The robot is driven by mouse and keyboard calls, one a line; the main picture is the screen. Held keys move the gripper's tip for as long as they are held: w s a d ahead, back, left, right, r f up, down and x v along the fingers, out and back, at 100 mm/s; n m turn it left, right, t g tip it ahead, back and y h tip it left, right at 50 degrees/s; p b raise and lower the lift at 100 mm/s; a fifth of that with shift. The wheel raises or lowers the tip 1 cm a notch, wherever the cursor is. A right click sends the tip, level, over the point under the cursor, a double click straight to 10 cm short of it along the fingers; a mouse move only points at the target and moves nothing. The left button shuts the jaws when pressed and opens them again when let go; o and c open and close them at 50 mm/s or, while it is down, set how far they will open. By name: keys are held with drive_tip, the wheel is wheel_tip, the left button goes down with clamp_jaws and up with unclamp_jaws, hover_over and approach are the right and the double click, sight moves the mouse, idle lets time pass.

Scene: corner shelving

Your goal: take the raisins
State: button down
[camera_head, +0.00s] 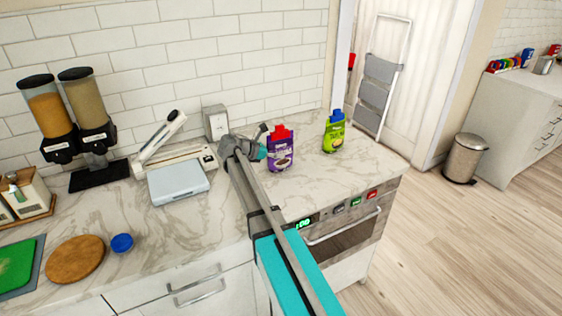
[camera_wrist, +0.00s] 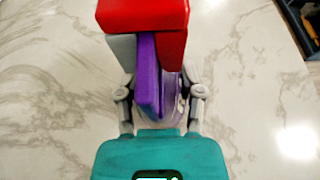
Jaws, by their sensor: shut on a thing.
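A purple pouch with a red cap and dark fruit on its front, which looks like the raisins (camera_head: 280,152), stands upright on the marble counter. In the wrist view the purple pouch (camera_wrist: 149,75) shows with its red top (camera_wrist: 145,18) at the upper middle. My gripper (camera_wrist: 160,98) has one finger on each side of the pouch and is shut on it. In the head view my gripper (camera_head: 267,150) is at the pouch's left side, partly hidden by my arm. I cannot tell whether the pouch touches the counter.
A green pouch with a blue cap (camera_head: 334,132) stands to the right, near the counter's end. The marble between the two pouches is clear.

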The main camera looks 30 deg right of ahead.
sight(277, 145)
drive_tip(key=shift+r, duration=0.15)
wheel_tip(277, 145, up, 3)
drive_tip(key=p, duration=0.3)
drive_tip(key=s+d+r+p, duration=0.1)
drive_tip(key=s+r+p, duration=0.8)
drive_tip(key=s, duration=0.5)
drive_tip(key=shift+r+p, duration=0.4)
drive_tip(key=shift+p, duration=0.1)
drive_tip(key=shift+a, duration=0.1)
idle(0.4)
